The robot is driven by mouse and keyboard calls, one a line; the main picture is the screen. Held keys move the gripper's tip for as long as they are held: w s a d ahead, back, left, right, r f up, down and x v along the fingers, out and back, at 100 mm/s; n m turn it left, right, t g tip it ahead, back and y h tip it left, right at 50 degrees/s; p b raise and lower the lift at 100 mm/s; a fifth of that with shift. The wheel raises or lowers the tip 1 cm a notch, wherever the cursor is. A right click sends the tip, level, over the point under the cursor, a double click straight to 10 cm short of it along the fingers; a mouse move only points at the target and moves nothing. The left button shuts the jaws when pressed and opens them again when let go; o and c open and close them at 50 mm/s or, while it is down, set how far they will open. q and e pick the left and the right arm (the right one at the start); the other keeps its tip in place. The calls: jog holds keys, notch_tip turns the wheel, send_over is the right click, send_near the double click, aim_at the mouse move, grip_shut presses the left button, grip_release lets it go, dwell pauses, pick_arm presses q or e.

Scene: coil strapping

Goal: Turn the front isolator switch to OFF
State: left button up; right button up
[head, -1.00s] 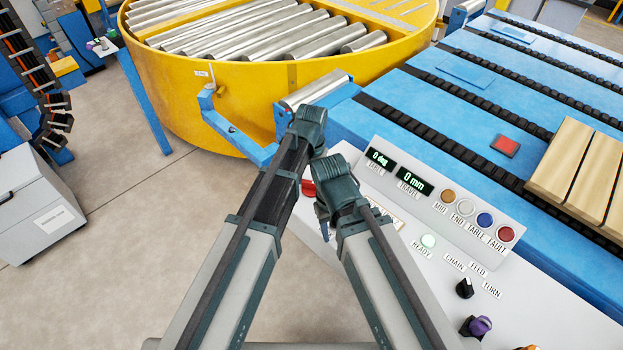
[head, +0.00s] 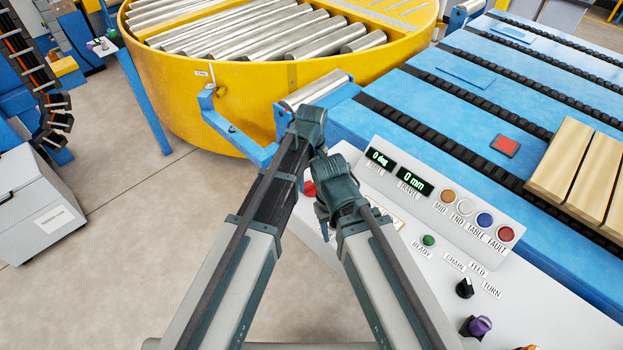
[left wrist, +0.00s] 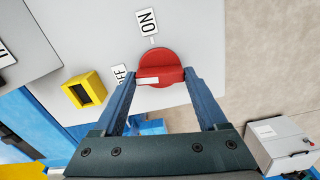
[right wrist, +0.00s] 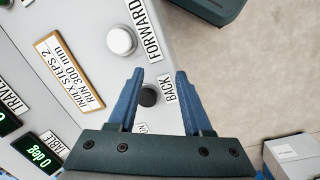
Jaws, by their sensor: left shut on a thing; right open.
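The red front isolator switch (left wrist: 160,62) is a round knob with a raised bar, on the grey panel in the left wrist view. A white mark on the bar lies at its left end, on the side of the OFF label (left wrist: 122,76). The ON label (left wrist: 147,22) is above the knob. My left gripper (left wrist: 160,76) is shut on the bar, one finger at each end. In the head view the switch (head: 309,188) is partly hidden by my arms. My right gripper (right wrist: 157,76) is open and empty over the panel near the BACK label.
The right wrist view shows a black button (right wrist: 148,96) between my right fingers and a white button (right wrist: 121,40) by FORWARD. The READY lamp (head: 428,240) is dark green. A yellow-framed socket (left wrist: 85,90) sits left of the switch. Black and purple knobs (head: 480,325) stand at the lower right.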

aim_at(311, 182)
pick_arm(q)
jog(key=shift+n, duration=0.8)
jog(key=o, duration=1.3)
pick_arm(e)
jog(key=shift+r, duration=0.1)
pick_arm(q)
notch_tip(311, 182, up, 14)
jog(key=p, duration=1.3)
jog(key=shift+p, duration=0.4)
pick_arm(e)
notch_tip(311, 182, up, 14)
jog(key=shift+f, duration=0.2)
pick_arm(q)
jog(key=shift+f, duration=0.15)
